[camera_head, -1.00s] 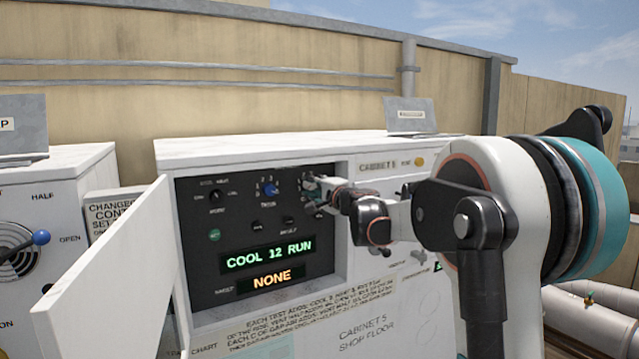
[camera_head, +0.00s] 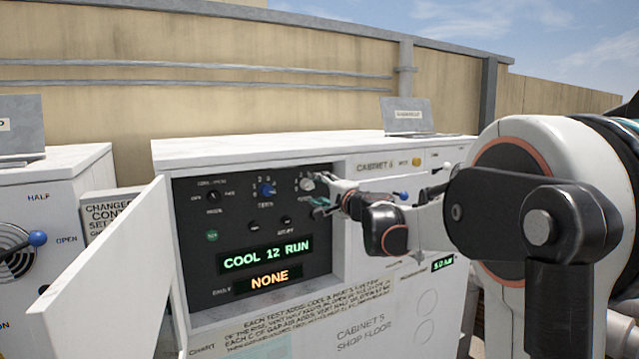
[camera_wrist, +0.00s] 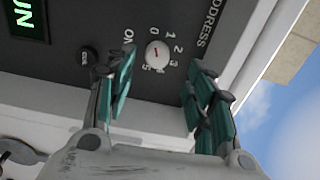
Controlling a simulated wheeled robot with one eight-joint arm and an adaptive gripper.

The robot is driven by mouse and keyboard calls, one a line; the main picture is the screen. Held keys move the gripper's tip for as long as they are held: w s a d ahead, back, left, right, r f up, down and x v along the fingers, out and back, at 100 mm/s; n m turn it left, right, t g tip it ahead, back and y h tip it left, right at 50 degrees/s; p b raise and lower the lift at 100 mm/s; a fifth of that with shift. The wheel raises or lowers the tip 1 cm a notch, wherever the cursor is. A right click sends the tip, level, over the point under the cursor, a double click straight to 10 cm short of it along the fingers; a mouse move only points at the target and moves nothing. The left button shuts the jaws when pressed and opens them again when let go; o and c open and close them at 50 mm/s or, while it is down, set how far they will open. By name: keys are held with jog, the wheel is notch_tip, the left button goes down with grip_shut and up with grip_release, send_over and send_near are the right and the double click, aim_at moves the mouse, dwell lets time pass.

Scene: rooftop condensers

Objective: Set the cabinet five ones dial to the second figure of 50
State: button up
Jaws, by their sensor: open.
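The ones dial (camera_wrist: 157,54) is a white knob with a red mark on cabinet five's dark panel, among printed figures. Which figure the mark points to is too small to tell. It also shows in the head view (camera_head: 307,184), right of the blue tens dial (camera_head: 266,189). My gripper (camera_wrist: 164,64) is open and empty. In the wrist view its teal-padded fingers stand apart, one on each side of the dial, and I see no contact. In the head view my gripper (camera_head: 324,207) is just below and right of the dial.
The panel's display (camera_head: 266,254) reads COOL 12 RUN, and the one below (camera_head: 268,282) reads NONE. A small black knob (camera_wrist: 88,54) is beside my left finger. The open white door (camera_head: 105,270) stands left of the panel. The recess has a white edge on the right.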

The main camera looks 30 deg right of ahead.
jog(key=s, duration=0.6)
jog(key=shift+s, duration=0.3)
